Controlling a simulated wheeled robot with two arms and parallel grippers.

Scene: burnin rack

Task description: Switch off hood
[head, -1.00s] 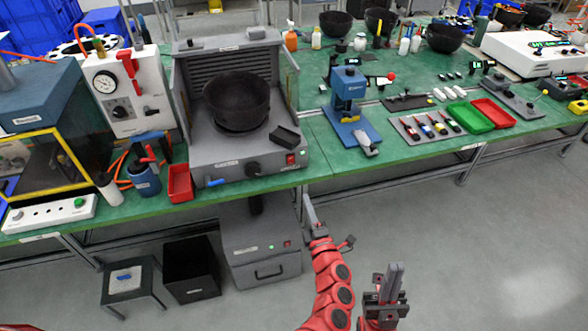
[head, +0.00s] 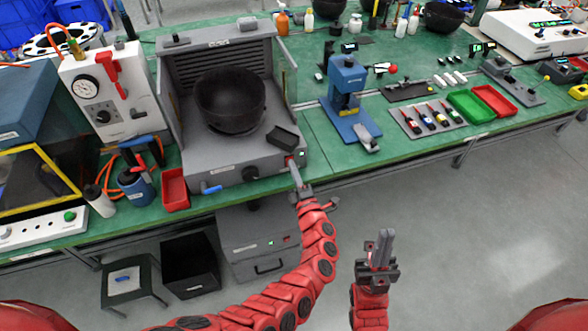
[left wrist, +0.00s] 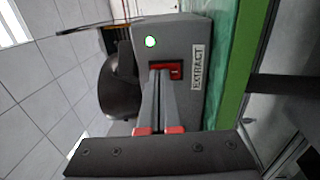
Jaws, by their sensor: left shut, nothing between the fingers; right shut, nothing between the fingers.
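The grey hood (head: 172,95) stands on the green bench with a black bowl (head: 230,100) inside. Its red switch (head: 288,161) is at the right end of the front panel. In the left wrist view the red switch (left wrist: 177,69) sits beside the label EXTRACT (left wrist: 197,67), and a lamp (left wrist: 151,42) glows green. My left gripper (head: 293,168) is shut and empty, its fingertips at the switch and partly covering it; I cannot tell whether they touch. It also shows in the left wrist view (left wrist: 164,76). My right gripper (head: 383,238) is shut and empty, in front of the bench.
A small black tray (head: 283,137) lies on the hood's ledge near the switch. A blue press (head: 348,90) stands to the right and a red bin (head: 174,190) to the left.

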